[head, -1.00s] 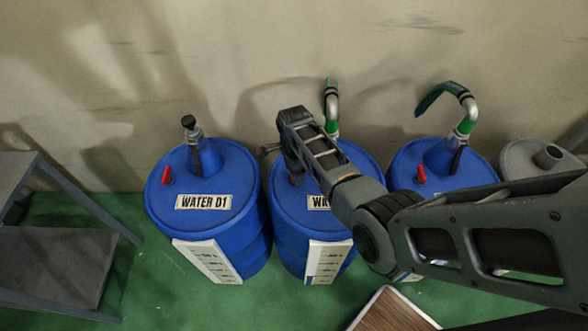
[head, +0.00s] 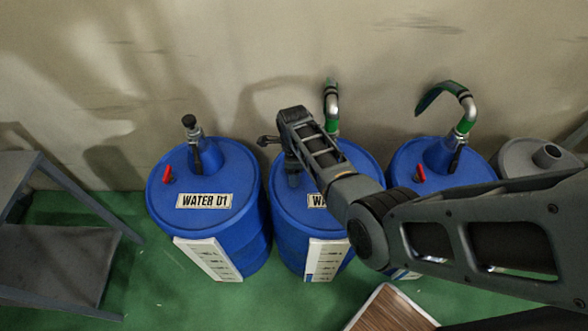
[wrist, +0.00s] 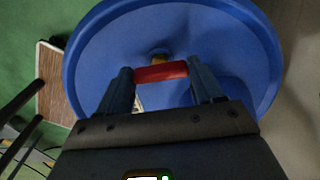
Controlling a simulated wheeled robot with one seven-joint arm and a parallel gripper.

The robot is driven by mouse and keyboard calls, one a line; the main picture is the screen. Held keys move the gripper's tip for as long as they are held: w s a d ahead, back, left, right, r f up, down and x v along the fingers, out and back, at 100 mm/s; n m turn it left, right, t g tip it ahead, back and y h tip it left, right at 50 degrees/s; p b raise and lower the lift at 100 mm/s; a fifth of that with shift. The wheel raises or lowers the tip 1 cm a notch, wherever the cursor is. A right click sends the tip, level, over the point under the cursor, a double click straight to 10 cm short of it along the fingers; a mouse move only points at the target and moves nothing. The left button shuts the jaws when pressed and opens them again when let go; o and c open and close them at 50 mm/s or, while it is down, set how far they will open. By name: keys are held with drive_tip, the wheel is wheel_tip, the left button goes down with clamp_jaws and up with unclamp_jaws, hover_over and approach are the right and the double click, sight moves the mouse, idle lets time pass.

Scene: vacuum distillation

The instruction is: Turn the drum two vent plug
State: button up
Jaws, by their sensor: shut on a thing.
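Drum two (head: 285,215) is the blue middle drum, its label partly covered by my arm. My gripper (head: 293,180) points down over the left part of its lid. In the wrist view the drum's blue lid (wrist: 225,45) fills the middle. The red bar of the vent plug (wrist: 160,72), with a yellowish fitting behind it, lies across the gap between my two fingers. My gripper (wrist: 161,79) is shut on the plug, one finger at each end of the bar. In the head view the plug is hidden by my gripper.
The WATER D1 drum (head: 215,185) stands to the left with its own red plug (head: 167,174). Another blue drum (head: 465,172) with a red plug and a green hose (head: 440,97) stands to the right. A grey container (head: 525,160) is beyond it. The wall is close behind.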

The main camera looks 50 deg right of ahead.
drive_tip(key=shift+d, duration=0.1)
drive_tip(key=o, duration=1.1)
drive_tip(key=shift+c, duration=0.2)
drive_tip(key=shift+r+p, duration=0.4)
drive_tip(key=shift+r, duration=3.5)
